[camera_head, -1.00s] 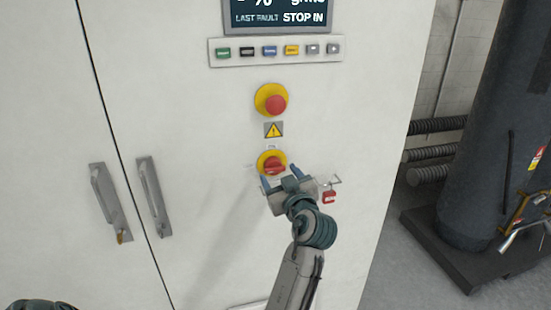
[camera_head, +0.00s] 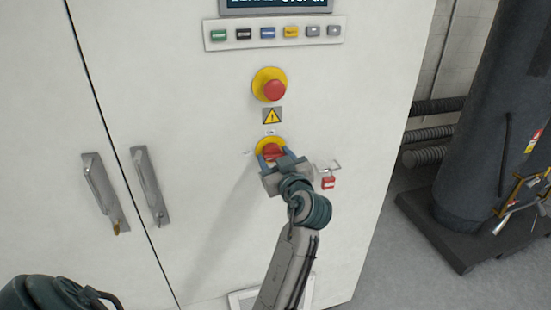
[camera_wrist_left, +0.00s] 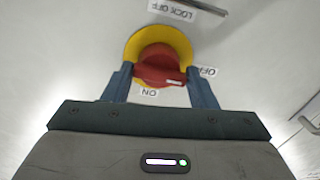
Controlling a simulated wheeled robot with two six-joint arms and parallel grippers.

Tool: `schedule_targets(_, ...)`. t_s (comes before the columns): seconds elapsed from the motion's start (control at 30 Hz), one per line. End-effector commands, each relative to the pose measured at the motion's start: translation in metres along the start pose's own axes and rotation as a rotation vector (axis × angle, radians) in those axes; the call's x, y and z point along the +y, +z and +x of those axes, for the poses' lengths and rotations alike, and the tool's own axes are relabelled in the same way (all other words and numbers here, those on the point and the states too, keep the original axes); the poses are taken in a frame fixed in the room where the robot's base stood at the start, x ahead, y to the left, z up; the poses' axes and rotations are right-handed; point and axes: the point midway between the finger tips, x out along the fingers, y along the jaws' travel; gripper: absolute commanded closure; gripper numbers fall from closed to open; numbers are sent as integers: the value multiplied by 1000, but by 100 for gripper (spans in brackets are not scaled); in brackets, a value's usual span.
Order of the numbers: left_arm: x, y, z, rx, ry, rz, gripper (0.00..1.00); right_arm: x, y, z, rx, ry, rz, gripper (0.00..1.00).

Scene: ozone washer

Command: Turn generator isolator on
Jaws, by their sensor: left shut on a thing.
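The generator isolator is a red rotary handle on a yellow round plate (camera_head: 264,145) on the white cabinet front. In the left wrist view the red handle (camera_wrist_left: 158,66) lies between the two fingers, and a white mark on it sits between the ON label (camera_wrist_left: 149,92) and the OFF label (camera_wrist_left: 208,71). My left gripper (camera_head: 274,157) is shut on the handle; it also shows in the left wrist view (camera_wrist_left: 161,82). The gripper hides the lower part of the isolator in the head view. My right gripper is not in view.
A red emergency stop button (camera_head: 274,90) and a warning sign (camera_head: 272,116) are above the isolator. A red padlock (camera_head: 328,183) hangs to its right. Door handles (camera_head: 148,186) are at the left. A dark tank (camera_head: 478,130) stands at the right.

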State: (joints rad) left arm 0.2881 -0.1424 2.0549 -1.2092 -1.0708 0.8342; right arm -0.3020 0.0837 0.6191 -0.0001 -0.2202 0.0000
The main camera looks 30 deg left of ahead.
Motion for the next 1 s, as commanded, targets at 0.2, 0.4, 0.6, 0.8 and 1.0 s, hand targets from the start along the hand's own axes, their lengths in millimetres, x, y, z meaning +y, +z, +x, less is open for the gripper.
schedule_targets(0.2,1,0,0,8,3,96,71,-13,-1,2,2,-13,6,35)
schedule_targets(0.4,1,0,0,20,5,257,71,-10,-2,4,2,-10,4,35)
schedule_targets(0.6,1,0,0,32,7,447,71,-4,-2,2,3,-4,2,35)
schedule_targets(0.8,1,0,0,45,10,638,71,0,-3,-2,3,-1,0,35)
schedule_targets(1.0,1,0,0,58,12,828,71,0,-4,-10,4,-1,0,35)
